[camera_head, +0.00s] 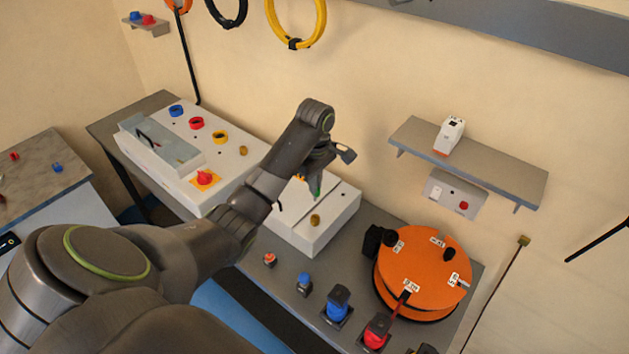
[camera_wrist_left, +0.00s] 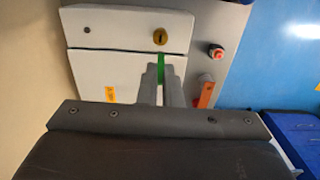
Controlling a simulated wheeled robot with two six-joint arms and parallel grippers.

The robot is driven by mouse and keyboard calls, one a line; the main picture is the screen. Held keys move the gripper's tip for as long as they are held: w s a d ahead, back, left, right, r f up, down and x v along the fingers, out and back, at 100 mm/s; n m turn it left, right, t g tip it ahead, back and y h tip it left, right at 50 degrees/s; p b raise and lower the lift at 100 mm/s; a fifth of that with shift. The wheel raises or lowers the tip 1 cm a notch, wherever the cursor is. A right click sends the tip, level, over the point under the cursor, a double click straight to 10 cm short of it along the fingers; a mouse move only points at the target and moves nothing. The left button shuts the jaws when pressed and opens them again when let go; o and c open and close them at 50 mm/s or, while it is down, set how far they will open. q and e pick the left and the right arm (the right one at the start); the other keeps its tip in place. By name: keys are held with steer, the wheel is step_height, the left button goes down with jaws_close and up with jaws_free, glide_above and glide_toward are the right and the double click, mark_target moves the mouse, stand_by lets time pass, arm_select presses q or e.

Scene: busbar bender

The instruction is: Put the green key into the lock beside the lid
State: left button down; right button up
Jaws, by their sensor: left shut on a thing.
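My left gripper (camera_head: 316,180) is shut on the green key (camera_head: 316,188), above the white box (camera_head: 327,234) on the bench. The green key (camera_wrist_left: 162,68) also shows between the fingertips in the left wrist view. A round brass lock (camera_head: 315,219) sits on the box top, just nearer than the key. In the left wrist view this lock (camera_wrist_left: 160,36) is ahead of the fingertips, apart from the key. Another brass lock (camera_head: 243,151) is on the left white box, whose grey lid (camera_head: 165,147) has a black handle. My right gripper is not in view.
An orange round drum (camera_head: 425,265) stands on the right of the bench. A red button (camera_head: 270,259) and blue and red connectors (camera_head: 337,302) line the front edge. A shelf (camera_head: 480,165) with a white device (camera_head: 449,135) is on the wall behind.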

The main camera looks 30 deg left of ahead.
mark_target(315, 197)
arm_select(q)
steer(key=shift+s+d+f, duration=0.1)
steer(key=shift+d+f, duration=0.05)
steer(key=shift+f, duration=0.6)
steer(key=shift+f+b, duration=0.35)
steer(key=shift+f, duration=1.6)
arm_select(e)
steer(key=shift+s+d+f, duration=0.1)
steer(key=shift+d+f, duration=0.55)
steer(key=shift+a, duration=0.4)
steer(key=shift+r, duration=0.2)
arm_select(q)
steer(key=shift+p, duration=0.5)
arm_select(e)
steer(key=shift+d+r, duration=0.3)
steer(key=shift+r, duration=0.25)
arm_select(q)
steer(key=shift+f, duration=0.25)
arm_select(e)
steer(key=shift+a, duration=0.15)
arm_select(q)
steer(key=shift+f, duration=1.45)
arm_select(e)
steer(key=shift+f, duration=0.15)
